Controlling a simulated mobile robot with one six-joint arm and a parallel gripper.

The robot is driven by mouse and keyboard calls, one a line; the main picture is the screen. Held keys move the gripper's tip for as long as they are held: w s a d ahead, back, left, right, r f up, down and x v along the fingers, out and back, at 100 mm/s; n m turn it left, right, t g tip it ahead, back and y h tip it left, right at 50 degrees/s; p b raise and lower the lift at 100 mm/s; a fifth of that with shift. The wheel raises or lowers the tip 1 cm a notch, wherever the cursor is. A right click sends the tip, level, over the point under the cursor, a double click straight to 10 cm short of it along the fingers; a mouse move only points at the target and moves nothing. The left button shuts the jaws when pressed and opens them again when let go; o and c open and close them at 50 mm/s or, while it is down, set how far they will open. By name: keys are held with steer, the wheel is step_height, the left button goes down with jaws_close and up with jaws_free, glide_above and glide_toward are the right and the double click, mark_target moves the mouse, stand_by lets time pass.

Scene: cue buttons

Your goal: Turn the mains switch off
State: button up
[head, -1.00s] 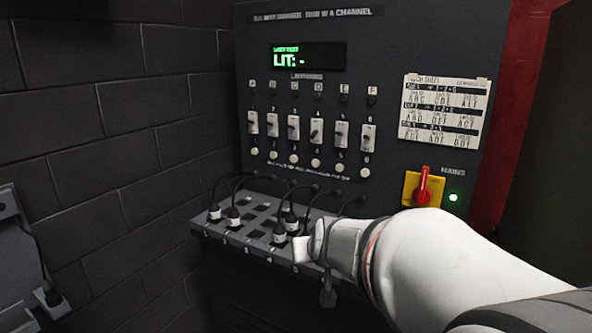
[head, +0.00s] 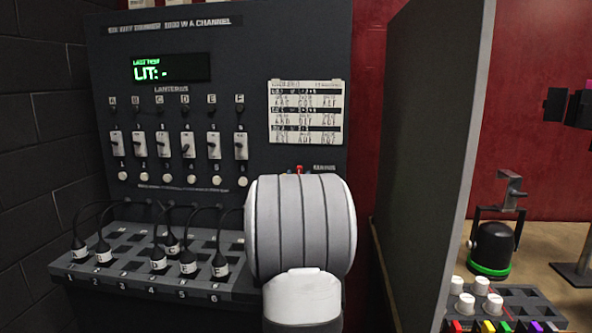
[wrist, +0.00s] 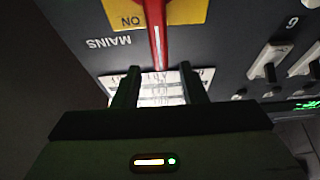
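The mains switch is a red handle (wrist: 157,35) on a yellow plate (wrist: 190,12) marked ON, seen upside down at the top of the wrist view. The handle stands in line with the plate, its end towards the printed card. In the head view only the red tip (head: 299,169) of the switch shows above my arm; the rest and the green lamp are hidden. My gripper (wrist: 160,75) is open, its two dark fingers apart, with the handle's end just beyond and between the fingertips. I cannot tell whether they touch it.
The dimmer panel (head: 230,70) carries a display reading LIT: -, several white sliders and a printed card (head: 306,112). Plugs and cables sit on the patch shelf (head: 105,285) below. A grey partition (head: 425,150) stands close at the right, with a lamp (head: 492,245) beyond.

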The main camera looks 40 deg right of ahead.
mark_target(299, 171)
steer(key=shift+p+x, duration=0.35)
steer(key=shift+x, duration=1.9)
steer(key=shift+c, duration=0.2)
jaws_close()
